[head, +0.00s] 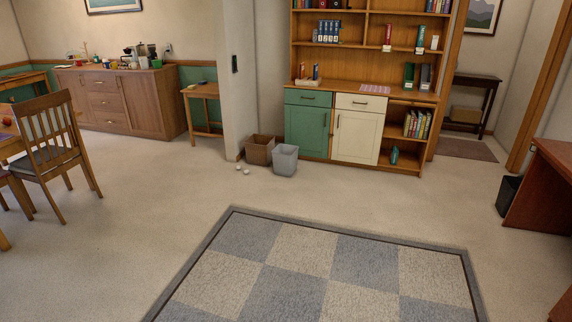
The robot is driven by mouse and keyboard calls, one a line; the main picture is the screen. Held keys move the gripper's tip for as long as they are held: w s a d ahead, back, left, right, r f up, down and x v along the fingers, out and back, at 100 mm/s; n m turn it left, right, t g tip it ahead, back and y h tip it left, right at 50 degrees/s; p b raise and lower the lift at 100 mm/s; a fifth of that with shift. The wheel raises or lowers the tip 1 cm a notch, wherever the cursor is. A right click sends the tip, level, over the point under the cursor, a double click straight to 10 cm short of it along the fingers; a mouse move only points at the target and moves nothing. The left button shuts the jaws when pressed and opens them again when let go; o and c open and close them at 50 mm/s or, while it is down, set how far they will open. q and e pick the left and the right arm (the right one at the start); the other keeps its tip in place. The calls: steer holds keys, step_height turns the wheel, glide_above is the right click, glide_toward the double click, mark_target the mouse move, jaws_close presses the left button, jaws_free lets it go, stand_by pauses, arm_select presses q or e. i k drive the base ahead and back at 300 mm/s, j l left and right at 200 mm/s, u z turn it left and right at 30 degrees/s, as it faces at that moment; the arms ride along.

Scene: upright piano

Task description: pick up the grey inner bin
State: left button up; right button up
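The grey inner bin (285,161) stands upright on the floor in front of the green cabinet door of the bookcase. A brown box-like outer bin (260,150) stands just to its left and slightly behind it, close beside it. The inside of the grey bin is too small to make out. Neither of my grippers shows in the head view.
Small white crumpled bits (242,170) lie on the floor left of the bins. The bookcase (310,130) stands behind them. A checkered rug (330,265) lies nearer, with clear floor between. A chair (50,150) is at left, a desk (545,185) and black bin (508,195) at right.

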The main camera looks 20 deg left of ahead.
mark_target(285, 156)
steer(key=i+u, duration=0.3)
steer(key=i, duration=4.45)
